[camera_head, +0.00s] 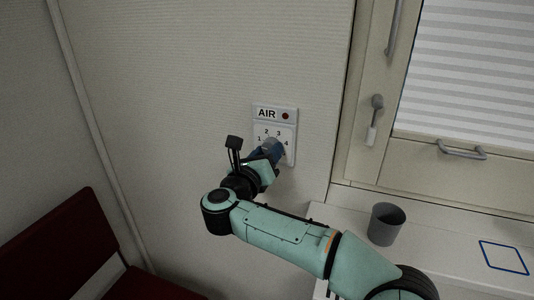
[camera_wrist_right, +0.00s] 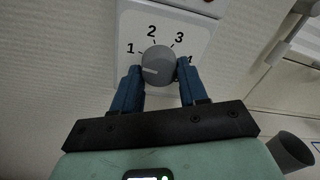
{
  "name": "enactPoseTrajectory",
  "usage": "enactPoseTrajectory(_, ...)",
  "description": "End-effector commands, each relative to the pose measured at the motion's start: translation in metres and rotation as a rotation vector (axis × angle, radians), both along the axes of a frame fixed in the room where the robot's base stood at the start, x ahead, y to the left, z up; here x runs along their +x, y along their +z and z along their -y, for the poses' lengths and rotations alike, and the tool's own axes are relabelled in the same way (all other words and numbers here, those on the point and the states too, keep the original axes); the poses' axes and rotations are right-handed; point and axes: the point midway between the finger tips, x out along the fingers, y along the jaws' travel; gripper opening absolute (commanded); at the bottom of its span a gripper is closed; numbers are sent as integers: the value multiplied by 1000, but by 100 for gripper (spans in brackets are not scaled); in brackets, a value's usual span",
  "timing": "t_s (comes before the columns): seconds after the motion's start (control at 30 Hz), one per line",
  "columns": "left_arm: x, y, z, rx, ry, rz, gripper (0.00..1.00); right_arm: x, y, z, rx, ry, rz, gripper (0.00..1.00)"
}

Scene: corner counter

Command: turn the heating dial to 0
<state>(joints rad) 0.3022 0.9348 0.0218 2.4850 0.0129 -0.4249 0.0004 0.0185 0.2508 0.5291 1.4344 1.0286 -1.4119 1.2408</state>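The heating dial (camera_wrist_right: 158,62) is a round grey knob on a white wall panel (camera_wrist_right: 190,28) labelled AIR in the head view. The numbers 1, 2, 3 and 4 show around it; no 0 is visible. A pale mark on the knob points left and slightly down, below the 1. My left gripper is out of view.
A grey cup (camera_head: 386,223) stands on the white counter (camera_head: 440,240) to the right, near a blue square outline (camera_head: 503,257). A window handle (camera_head: 374,118) is right of the panel. A dark red seat (camera_head: 60,245) is at the lower left.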

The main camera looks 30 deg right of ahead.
Motion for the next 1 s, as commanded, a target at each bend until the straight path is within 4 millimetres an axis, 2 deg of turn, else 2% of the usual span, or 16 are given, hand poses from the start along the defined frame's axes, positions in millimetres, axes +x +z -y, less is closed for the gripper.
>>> enactPoseTrajectory(0.67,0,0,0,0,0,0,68,0,0,0,-21,-1,-24,12)
enactPoseTrajectory(1.0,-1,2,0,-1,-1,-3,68,-1,1,0,-120,0,-139,12)
